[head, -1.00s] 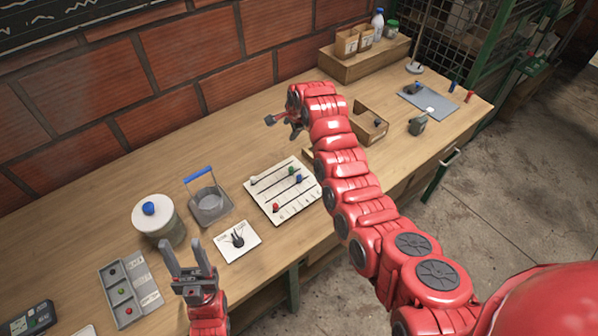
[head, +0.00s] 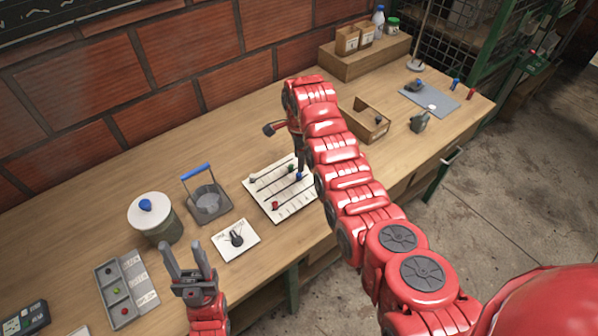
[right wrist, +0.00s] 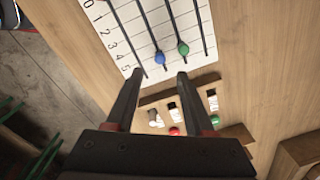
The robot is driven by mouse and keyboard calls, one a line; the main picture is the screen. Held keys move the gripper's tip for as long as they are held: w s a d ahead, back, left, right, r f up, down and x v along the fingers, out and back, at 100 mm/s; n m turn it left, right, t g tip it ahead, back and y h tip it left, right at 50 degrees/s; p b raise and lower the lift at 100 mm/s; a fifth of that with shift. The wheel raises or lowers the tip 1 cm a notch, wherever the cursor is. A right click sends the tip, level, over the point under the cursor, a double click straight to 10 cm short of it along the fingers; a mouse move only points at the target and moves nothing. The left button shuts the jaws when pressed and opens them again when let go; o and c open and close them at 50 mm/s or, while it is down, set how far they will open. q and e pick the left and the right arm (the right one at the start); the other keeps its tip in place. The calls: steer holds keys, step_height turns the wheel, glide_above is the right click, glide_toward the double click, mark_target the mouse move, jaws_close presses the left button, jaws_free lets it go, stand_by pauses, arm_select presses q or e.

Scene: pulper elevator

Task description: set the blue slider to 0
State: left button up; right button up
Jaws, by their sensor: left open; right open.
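The slider panel (head: 268,207) is a white board with several dark slots, lying on the bench. The blue slider (head: 299,176) is near the right end of its slot. In the right wrist view the blue slider (right wrist: 159,58) is about level with the 5 of the printed scale, beside the green slider (right wrist: 183,49). My right gripper (head: 299,158) points down over that end of the panel. In the right wrist view its open fingers (right wrist: 157,77) are empty, with the blue slider between and just beyond the tips. My left gripper (head: 186,262) is open and empty.
A wooden box (head: 362,123) is beyond my right arm.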

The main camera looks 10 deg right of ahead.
mark_target(299, 174)
steer(key=shift+w+f, duration=0.1)
steer(key=shift+f, duration=3.25)
jaws_close()
